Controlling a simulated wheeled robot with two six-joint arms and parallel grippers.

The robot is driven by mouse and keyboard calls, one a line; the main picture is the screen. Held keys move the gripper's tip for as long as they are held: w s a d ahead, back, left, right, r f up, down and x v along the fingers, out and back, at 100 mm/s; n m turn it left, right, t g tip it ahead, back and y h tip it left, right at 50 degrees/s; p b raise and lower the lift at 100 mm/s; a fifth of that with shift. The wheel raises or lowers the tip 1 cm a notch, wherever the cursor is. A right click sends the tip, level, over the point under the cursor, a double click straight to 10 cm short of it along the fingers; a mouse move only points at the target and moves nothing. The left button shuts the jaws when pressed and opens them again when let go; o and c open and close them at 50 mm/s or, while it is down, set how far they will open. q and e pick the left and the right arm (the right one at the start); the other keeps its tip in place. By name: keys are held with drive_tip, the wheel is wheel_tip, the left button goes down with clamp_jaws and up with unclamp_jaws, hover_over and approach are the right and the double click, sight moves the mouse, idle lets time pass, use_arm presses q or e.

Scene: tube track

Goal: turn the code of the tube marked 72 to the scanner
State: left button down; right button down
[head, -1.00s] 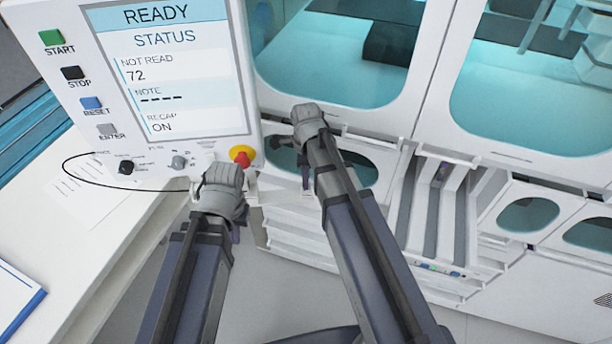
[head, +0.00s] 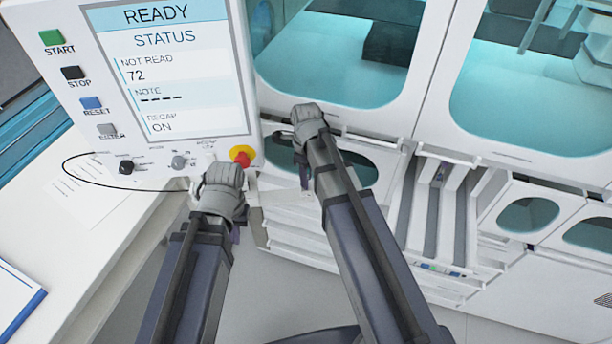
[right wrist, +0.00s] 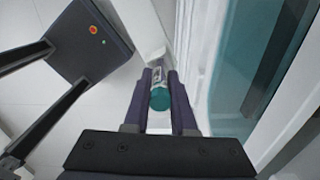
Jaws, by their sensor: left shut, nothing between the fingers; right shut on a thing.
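A tube with a teal cap (right wrist: 160,99) and a clear body with a pale label is between the fingers of my right gripper (right wrist: 160,82) in the right wrist view. The number and code on the tube cannot be read. The panel screen (head: 175,75) reads READY, NOT READ 72. I cannot make out the scanner.
The control panel has START, STOP, RESET and ENTER buttons, and a red knob on yellow (head: 241,156) close to my left gripper. The white machine (head: 425,110) has teal-lit windows. Sloped grey channels (head: 432,215) stand to the right. A white table (head: 85,250) is at left.

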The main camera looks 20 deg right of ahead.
drive_tip(key=shift+m, duration=0.8)
drive_tip(key=shift+f, duration=0.2)
drive_tip(key=c, duration=0.7)
unclamp_jaws()
drive_tip(key=shift+o, duration=0.2)
drive_tip(key=shift+r, duration=0.15)
wheel_tip(320, 180, up, 8)
drive_tip(key=p, duration=0.7)
drive_tip(key=shift+f, duration=0.2)
